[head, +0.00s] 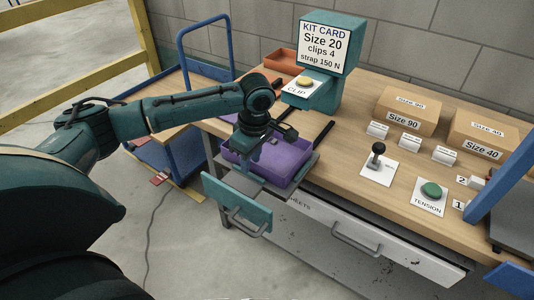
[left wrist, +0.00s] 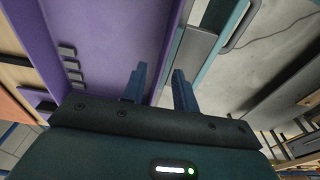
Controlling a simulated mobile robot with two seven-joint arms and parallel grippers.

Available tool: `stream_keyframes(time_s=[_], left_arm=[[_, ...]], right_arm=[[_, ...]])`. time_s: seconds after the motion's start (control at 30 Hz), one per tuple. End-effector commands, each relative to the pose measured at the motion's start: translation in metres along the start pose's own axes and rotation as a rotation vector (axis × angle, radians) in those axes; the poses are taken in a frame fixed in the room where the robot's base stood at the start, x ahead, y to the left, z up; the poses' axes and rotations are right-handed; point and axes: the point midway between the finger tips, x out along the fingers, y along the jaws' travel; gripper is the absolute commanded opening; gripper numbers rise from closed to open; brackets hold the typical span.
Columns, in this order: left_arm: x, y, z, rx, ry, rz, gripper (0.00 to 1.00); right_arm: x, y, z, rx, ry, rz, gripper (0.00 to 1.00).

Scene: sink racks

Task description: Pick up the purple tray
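The purple tray (head: 287,163) sits at the left front edge of the workbench, low on a grey holder. My left gripper (head: 250,160) is over the tray's near left side, and its fingertips are hard to make out in the head view. In the left wrist view my two blue fingers (left wrist: 160,88) stand apart, with the purple tray (left wrist: 110,35) filling the left and its side wall running between or just beyond the fingers. I cannot tell whether they touch it. Several small dark blocks lie inside the tray. My right gripper is not in view.
A teal kit card stand (head: 325,65) and an orange bin (head: 287,62) are behind the tray. Cardboard boxes (head: 408,110), a lever (head: 378,155) and a green button (head: 431,189) are to the right. A blue cart (head: 180,125) stands at left. A teal panel (head: 236,206) juts out in front.

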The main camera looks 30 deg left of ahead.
Motion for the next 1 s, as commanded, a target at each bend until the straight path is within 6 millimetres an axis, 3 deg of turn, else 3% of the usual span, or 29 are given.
stream_keyframes(time_s=[0.3,0.67,1.0], left_arm=[[0.0067,0.0002,-0.0002,0.001,0.0,0.002,0.29],[0.0062,0.0003,0.0,0.001,0.0,0.002,0.0],[0.0056,0.0006,0.0001,0.001,0.0,0.003,0.0]], right_arm=[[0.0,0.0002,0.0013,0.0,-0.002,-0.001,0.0],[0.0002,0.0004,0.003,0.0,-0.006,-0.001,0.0],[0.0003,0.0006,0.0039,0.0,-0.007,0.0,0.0]])
